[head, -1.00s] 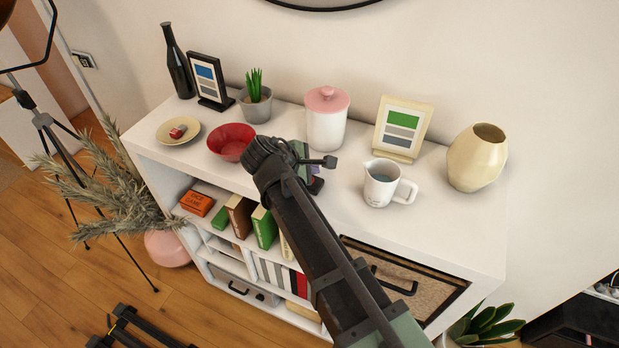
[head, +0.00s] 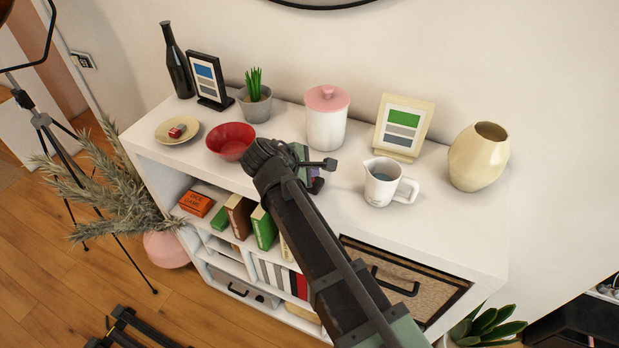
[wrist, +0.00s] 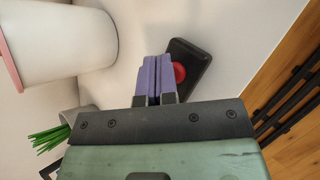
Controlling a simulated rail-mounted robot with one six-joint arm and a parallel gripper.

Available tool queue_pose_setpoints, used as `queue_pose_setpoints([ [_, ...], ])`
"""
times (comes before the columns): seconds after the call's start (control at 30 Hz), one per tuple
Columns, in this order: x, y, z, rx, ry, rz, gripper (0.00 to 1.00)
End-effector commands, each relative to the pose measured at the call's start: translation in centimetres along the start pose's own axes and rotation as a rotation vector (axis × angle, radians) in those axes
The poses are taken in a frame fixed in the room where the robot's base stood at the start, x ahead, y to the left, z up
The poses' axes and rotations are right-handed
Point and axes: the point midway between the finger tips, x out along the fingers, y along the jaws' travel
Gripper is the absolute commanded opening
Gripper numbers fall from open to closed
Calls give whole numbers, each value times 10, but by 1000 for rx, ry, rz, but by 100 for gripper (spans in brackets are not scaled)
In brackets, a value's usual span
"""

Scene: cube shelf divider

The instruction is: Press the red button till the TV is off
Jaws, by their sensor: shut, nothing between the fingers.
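The red button (wrist: 180,73) is a round dome on a small black box (wrist: 191,54) on the white shelf top. In the wrist view it shows just right of my fingers, which partly cover its left side. My gripper (wrist: 156,60) has purple fingers, shut together with nothing between them. I cannot tell whether the tips touch the button or box. In the head view my gripper (head: 304,172) is low over the middle of the shelf top and largely hidden by my arm; the button's red top cannot be made out there. I see no TV screen.
Near my gripper on the white shelf unit (head: 440,232) stand a red bowl (head: 231,142), a potted plant (head: 255,100), a white canister with a pink lid (head: 326,120) and a white jug (head: 383,183). A picture frame (head: 404,125) and cream vase (head: 478,157) stand farther right.

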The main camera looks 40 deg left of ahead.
Motion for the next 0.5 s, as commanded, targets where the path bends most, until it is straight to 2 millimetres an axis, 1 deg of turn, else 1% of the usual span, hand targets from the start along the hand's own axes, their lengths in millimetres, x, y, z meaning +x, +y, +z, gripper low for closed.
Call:
queue_pose_setpoints([
  [0.5, 5, -4, -4, 0, 0, 0, 0],
])
